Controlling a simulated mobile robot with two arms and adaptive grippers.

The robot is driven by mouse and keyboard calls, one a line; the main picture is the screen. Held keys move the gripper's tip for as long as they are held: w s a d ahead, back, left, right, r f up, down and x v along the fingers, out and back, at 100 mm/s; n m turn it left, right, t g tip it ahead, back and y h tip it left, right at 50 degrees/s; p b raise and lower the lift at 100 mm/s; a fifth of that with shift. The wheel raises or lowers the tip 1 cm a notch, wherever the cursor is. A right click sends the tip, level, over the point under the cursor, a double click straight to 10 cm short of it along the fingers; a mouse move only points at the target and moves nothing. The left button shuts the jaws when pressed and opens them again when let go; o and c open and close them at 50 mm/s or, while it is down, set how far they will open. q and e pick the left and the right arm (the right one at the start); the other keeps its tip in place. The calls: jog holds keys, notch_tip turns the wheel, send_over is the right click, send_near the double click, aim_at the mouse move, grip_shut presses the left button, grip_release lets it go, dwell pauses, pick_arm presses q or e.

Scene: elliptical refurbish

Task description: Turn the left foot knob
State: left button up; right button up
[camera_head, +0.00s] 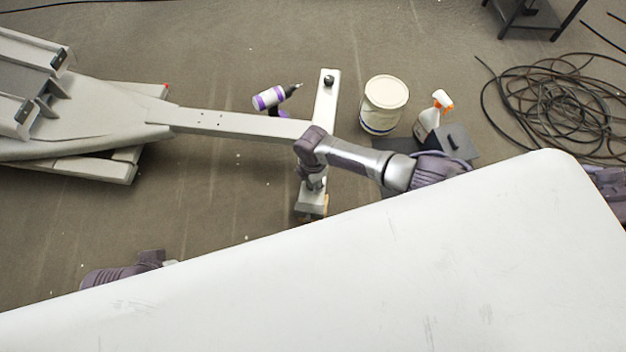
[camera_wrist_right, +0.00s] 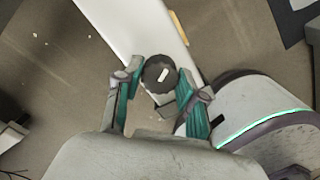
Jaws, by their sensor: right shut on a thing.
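A grey elliptical machine frame (camera_head: 235,124) ends in a crossbar (camera_head: 325,98) on the floor. A black foot knob (camera_head: 329,80) stands on the crossbar's far end, clear of my grippers. My right gripper (camera_head: 314,184) is over the crossbar's near end and hides the knob there in the head view. In the right wrist view, that round dark knob (camera_wrist_right: 158,72) with a pale mark on top sits between the teal-padded fingers of my right gripper (camera_wrist_right: 160,92), which is shut on it. Part of my left arm shows at lower left, but its gripper is not visible.
A purple and white drill (camera_head: 270,98) lies beside the frame. A cream bucket (camera_head: 385,100), a spray bottle (camera_head: 430,120) and a dark box (camera_head: 456,143) stand right of the crossbar. Coiled black cable (camera_head: 560,105) lies farther right. A large white surface covers the foreground.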

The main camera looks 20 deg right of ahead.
dwell(0.5)
jog(key=o, duration=1.1)
jog(key=shift+o, duration=0.2)
notch_tip(320, 180, up, 12)
